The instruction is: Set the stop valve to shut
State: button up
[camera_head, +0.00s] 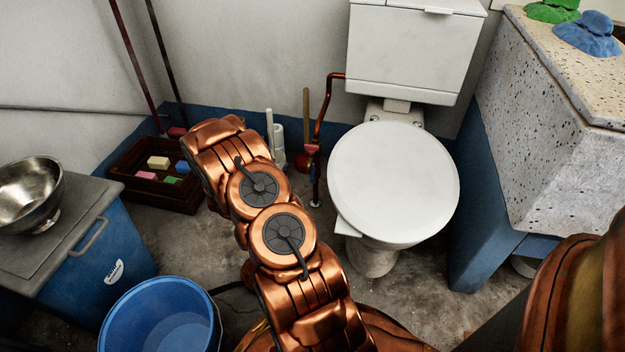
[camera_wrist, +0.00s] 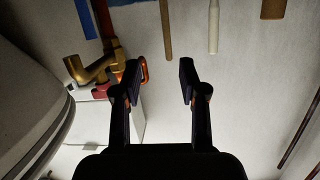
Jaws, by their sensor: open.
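The stop valve is on the copper pipe beside the toilet. In the head view its small red handle (camera_head: 312,150) shows just right of my arm. In the wrist view the brass valve body (camera_wrist: 88,70) is left of my gripper (camera_wrist: 160,72), with an orange-red loop-shaped handle (camera_wrist: 144,70) at the left fingertip. My gripper is open, and the loop appears just inside the left finger; I cannot tell whether they touch. The right finger is clear of it. In the head view my arm hides the gripper.
The white toilet (camera_head: 393,180) stands right of the pipe (camera_head: 323,110). A toilet brush (camera_head: 279,140) and a wooden-handled plunger (camera_head: 306,105) stand by the wall. A brown crate (camera_head: 150,200) of coloured blocks is left, a blue bucket (camera_head: 160,315) in front. The speckled trough (camera_head: 550,130) is right.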

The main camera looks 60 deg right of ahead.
aim_at(313, 176)
jog(key=s+d+f+g+h+b, duration=0.2)
jog(key=s+d+f+h+b, duration=0.15)
jog(key=s+f, duration=0.35)
jog(key=shift+m, duration=0.4)
jog(key=shift+w+d+r+b, duration=0.15)
jog(key=shift+d+b, duration=0.4)
jog(key=shift+d, duration=0.75)
jog(key=shift+d+r+b, duration=0.15)
jog(key=shift+d+b, duration=0.45)
jog(key=shift+d, duration=0.7)
jog(key=shift+w+d+r+b, duration=0.15)
jog(key=shift+d+b, duration=0.4)
jog(key=shift+d, duration=0.75)
jog(key=shift+s, duration=0.1)
jog(key=shift+c, duration=0.2)
grip_shut()
